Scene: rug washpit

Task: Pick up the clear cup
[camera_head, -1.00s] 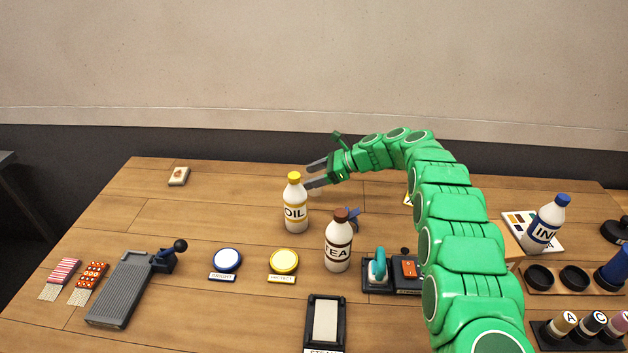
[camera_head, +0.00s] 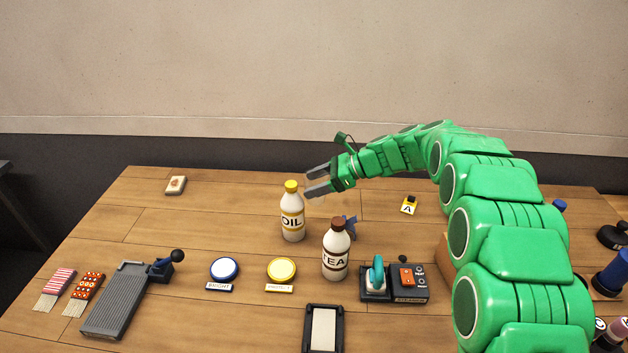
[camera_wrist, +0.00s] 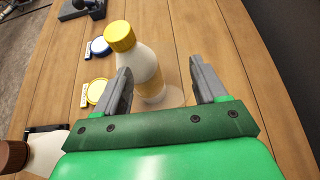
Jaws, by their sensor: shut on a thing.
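The clear cup (camera_wrist: 176,97) is see-through and shows only as a faint outline between my fingers in the wrist view. My gripper (camera_head: 312,183) has its two grey fingers spread to the cup's width and is shut on it. In the head view the cup is too faint to make out well. I cannot tell whether its base is clear of the table. The white oil bottle with a yellow cap (camera_head: 292,212) stands just in front of the gripper; it also shows behind the left finger in the wrist view (camera_wrist: 146,70).
A tea bottle (camera_head: 336,252) with a brown cap stands nearer, beside a blue item (camera_head: 350,226). A yellow item marked A (camera_head: 409,205) lies right. The back left of the table (camera_head: 235,190) is mostly free.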

